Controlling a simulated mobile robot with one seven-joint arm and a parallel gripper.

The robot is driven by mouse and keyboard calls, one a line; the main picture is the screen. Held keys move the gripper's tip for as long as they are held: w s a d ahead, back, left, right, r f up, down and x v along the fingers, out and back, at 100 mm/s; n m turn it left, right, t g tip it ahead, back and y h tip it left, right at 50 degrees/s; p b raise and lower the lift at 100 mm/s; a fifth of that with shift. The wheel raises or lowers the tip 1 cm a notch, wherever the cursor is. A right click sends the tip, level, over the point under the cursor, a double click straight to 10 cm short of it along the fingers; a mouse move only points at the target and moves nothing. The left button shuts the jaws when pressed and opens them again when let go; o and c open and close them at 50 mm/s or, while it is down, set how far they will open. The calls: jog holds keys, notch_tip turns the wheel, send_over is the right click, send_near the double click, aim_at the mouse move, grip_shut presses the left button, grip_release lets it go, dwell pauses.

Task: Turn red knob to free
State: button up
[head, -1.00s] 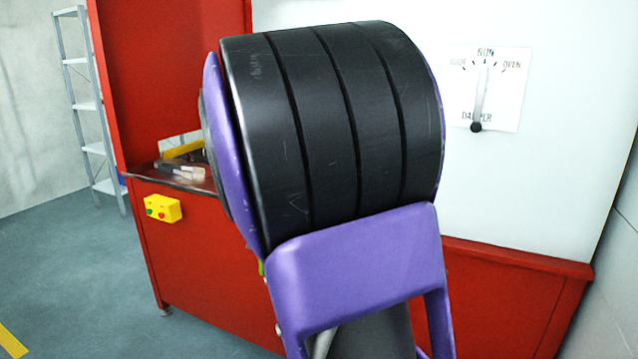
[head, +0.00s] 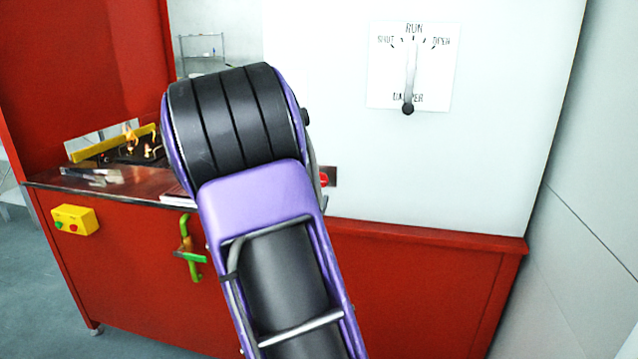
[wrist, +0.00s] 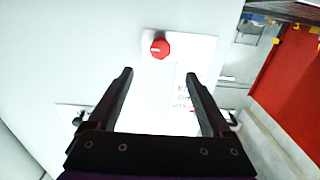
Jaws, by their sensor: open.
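The red knob (wrist: 160,48) shows in the wrist view on a pale plate on a white wall, with a light mark on its face. My gripper (wrist: 159,75) is open and empty. Its two dark fingers point toward the plate, and the knob shows beyond the tips, roughly centred between them and not touched. Lettering on the plate below the knob is too small to read. In the head view my arm hides the gripper. A small red round part (head: 323,180) shows at my arm's right edge; I cannot tell whether it is the same knob.
A damper lever (head: 410,75) on a white plate marked SHUT, RUN and OPEN stands on the white panel. A green handle (head: 187,250) and a yellow button box (head: 75,220) sit on the red cabinet front (head: 420,275). An opening above holds small flames (head: 135,140).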

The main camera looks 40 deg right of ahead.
aim_at(320, 180)
jog(key=x, duration=1.1)
jog(key=shift+w, duration=0.1)
grip_shut()
